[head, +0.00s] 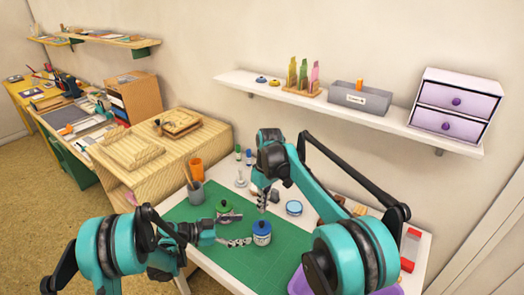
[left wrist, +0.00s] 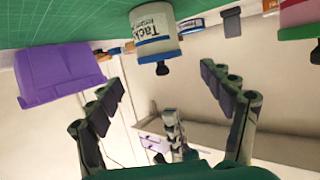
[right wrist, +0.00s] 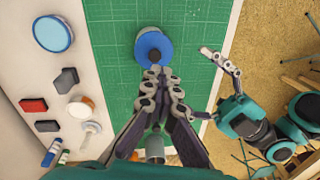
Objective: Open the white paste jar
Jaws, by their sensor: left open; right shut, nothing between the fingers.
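The white jar (head: 262,239) with a blue lid and dark knob stands upright on the green cutting mat (head: 215,258). In the left wrist view the jar (left wrist: 153,22) appears upside down, with dark lettering on its label. My left gripper (head: 240,229) is open beside it; its fingers (left wrist: 162,82) point toward the jar, which is beyond their tips. My right gripper (head: 262,206) is shut and empty, pointing down just above the lid. In the right wrist view its closed fingertips (right wrist: 156,72) overlap the edge of the blue lid (right wrist: 152,45); contact is unclear.
A green-capped jar (head: 223,205) stands close to my left gripper. A grey cup (head: 196,193) and orange cup (head: 196,169) are behind it. A round blue-topped tin (head: 294,208) is to the right. A purple bin (left wrist: 60,70) is at the table's front.

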